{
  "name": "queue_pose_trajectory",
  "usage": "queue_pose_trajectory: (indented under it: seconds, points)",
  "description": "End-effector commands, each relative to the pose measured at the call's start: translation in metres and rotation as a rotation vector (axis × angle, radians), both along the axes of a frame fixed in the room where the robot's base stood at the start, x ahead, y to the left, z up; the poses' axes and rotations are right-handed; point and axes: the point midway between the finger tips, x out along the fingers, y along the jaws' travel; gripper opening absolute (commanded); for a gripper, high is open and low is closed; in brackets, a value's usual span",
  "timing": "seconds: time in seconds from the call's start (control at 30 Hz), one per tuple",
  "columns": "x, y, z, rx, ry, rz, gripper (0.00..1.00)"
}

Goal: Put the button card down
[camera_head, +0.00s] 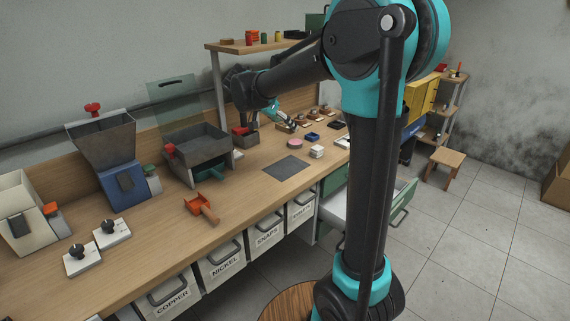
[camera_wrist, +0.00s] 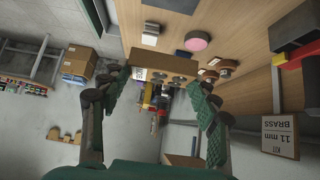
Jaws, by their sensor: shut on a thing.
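The button card (camera_wrist: 163,65) is a tan strip with dark round buttons along its lower edge in the wrist view. It lies between the fingertips of my gripper (camera_wrist: 156,84), which is shut on it. In the head view my gripper (camera_head: 271,112) is small, over the back part of the wooden bench (camera_head: 150,220). Whether the card touches the bench cannot be told.
A pink disc (camera_head: 294,143), a white block (camera_head: 317,152) and a blue tray (camera_head: 313,136) stand near my gripper. A dark grey mat (camera_head: 287,168) lies bare in front. A grey bin machine (camera_head: 205,147) stands to the left. Several small brown pieces (camera_head: 313,112) line the bench behind.

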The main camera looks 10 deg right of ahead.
Motion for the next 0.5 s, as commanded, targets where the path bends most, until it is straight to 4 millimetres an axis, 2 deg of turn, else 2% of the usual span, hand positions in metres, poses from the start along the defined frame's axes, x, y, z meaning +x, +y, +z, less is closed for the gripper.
queue_pose_trajectory:
  seconds: [0.03, 0.3, 0.5]
  points:
    - [0.0, 0.0, -0.014, 0.0, 0.0, 0.0, 0.33]
    - [0.001, 0.0, -0.079, 0.0, 0.0, 0.001, 0.33]
    - [0.001, 0.0, -0.112, 0.0, 0.0, 0.001, 0.33]
